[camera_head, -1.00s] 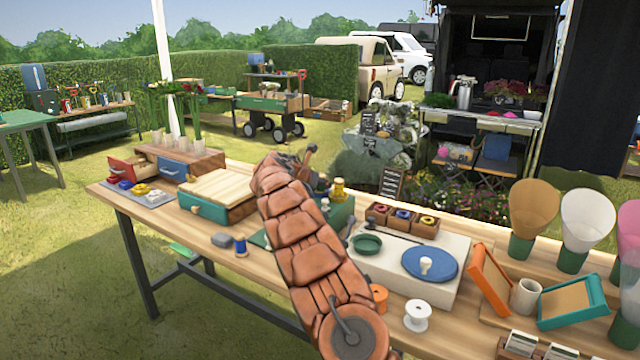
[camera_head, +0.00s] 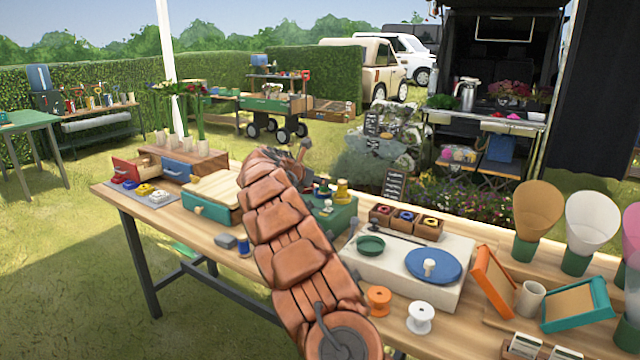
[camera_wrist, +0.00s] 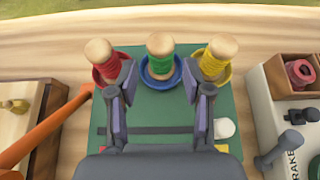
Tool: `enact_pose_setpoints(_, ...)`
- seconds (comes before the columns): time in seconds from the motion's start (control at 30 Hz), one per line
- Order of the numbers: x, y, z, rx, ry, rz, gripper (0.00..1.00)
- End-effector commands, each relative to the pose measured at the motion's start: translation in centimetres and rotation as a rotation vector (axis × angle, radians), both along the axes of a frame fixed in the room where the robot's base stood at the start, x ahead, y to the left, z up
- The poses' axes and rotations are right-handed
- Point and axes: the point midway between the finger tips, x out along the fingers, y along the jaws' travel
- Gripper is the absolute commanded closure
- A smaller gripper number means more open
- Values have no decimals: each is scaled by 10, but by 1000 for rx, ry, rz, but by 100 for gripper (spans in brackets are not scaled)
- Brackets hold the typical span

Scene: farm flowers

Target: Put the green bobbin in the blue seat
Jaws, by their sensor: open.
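The green bobbin (camera_wrist: 160,46), wound with green thread on a pale wooden spool, stands in the blue seat (camera_wrist: 150,78) at the middle back of a green board (camera_wrist: 150,108) in the wrist view. The fingers partly cover the outer dishes. In the head view my arm hides the green bobbin.
A white knob (camera_wrist: 224,128) sits on the board's right part. An orange bar (camera_wrist: 45,130) lies at left beside a wooden box. Orange (camera_head: 378,300) and white (camera_head: 420,317) spools stand near the table's front edge.

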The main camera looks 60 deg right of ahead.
Motion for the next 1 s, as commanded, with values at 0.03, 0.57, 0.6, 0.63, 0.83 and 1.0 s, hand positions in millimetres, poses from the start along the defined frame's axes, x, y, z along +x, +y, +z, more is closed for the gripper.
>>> enact_pose_setpoints(0.03, 0, 6, 5, -2, -1, 1, 50)
enact_pose_setpoints(0.57, -3, 56, 31, 0, -1, 0, 50)
enact_pose_setpoints(0.6, -3, 58, 32, 0, -1, 0, 50)
enact_pose_setpoints(0.63, -3, 59, 33, -1, -2, 0, 50)
enact_pose_setpoints(0.83, -3, 62, 34, 0, -2, 0, 50)
enact_pose_setpoints(1.0, -4, 64, 35, 4, -11, -7, 50)
